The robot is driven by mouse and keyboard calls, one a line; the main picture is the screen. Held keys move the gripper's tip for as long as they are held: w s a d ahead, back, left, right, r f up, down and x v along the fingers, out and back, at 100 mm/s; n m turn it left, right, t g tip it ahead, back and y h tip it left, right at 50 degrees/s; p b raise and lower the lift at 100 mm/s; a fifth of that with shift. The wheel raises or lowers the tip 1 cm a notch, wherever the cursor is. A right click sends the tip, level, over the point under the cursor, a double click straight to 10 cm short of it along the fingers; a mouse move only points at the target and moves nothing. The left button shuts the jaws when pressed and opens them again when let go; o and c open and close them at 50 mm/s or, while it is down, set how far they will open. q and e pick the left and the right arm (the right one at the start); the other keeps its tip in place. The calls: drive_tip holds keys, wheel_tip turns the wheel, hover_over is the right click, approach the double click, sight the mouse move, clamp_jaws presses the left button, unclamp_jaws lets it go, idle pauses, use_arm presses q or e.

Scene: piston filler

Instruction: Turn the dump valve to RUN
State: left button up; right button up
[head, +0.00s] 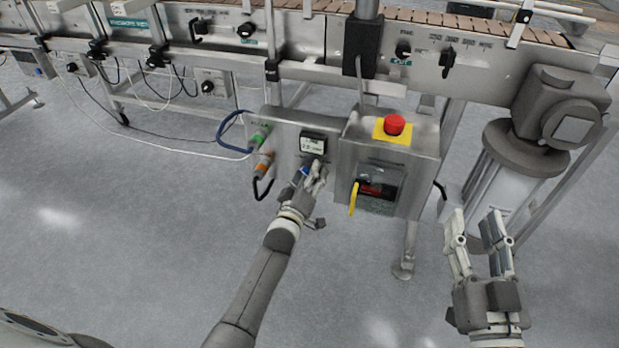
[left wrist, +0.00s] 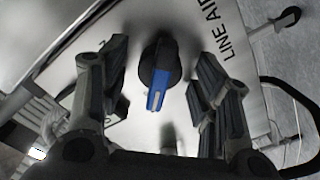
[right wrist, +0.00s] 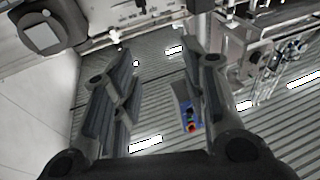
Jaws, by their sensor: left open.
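A black round knob with a blue lever (left wrist: 157,85) sits on a steel panel beside the printed words LINE AIR in the left wrist view; I take it for the dump valve. Its blue tip (head: 299,173) shows just left of my left gripper (head: 314,178) in the head view. The left gripper is open, with a finger on either side of the knob in the picture (left wrist: 163,95) and a visible gap on both sides. Any RUN marking is not readable. My right gripper (head: 480,228) is open and empty at the lower right.
Right of the panel (head: 284,141) stands a box with a red emergency button (head: 394,124) and a yellow-handled switch (head: 354,198). A small display (head: 312,144) is above the left gripper. The conveyor runs behind.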

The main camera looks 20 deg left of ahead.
use_arm(q)
drive_tip(key=c, duration=1.1)
drive_tip(key=shift+o, duration=0.2)
